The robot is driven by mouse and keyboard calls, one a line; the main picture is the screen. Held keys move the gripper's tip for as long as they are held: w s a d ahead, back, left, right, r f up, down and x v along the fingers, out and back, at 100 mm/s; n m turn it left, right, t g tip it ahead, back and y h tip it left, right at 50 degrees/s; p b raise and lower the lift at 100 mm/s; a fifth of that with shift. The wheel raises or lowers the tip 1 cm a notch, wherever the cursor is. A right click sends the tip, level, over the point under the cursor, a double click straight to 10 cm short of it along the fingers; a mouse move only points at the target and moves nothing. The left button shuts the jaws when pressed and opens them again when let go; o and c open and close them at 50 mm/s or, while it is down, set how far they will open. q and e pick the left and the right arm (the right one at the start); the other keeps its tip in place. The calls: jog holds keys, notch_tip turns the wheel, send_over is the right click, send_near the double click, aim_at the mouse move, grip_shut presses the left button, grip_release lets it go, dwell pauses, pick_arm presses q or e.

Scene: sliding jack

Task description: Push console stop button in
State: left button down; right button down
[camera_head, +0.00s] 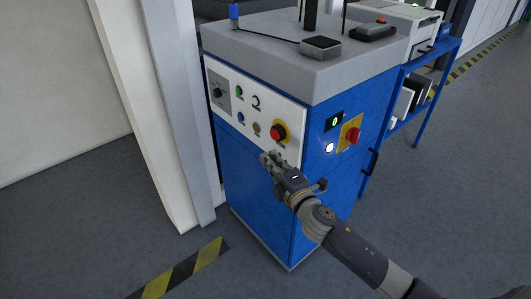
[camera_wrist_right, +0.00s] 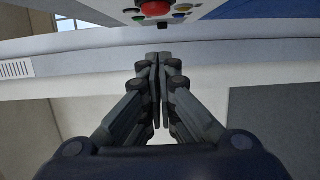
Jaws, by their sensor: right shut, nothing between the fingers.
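The console stop button (camera_head: 278,133) is a round red button on a yellow ring, on the white front panel (camera_head: 262,113) of the blue console. In the right wrist view the red button (camera_wrist_right: 155,8) shows at the top edge, partly cut off. My right gripper (camera_head: 268,158) is shut and empty, just below and slightly left of the button in the head view. Its fingertips also show in the right wrist view (camera_wrist_right: 160,58), pressed together, with the button above them in the picture. I cannot tell the exact gap to the panel. My left gripper is not in view.
Other small knobs and buttons (camera_head: 240,90) sit left of the stop button. A red rotary switch (camera_head: 352,135) on yellow is on the console's right side. A white post (camera_head: 180,110) stands close on the left. A blue shelf (camera_head: 425,95) stands behind right.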

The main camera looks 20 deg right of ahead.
jog(key=shift+s, duration=2)
jog(key=shift+r, duration=0.1)
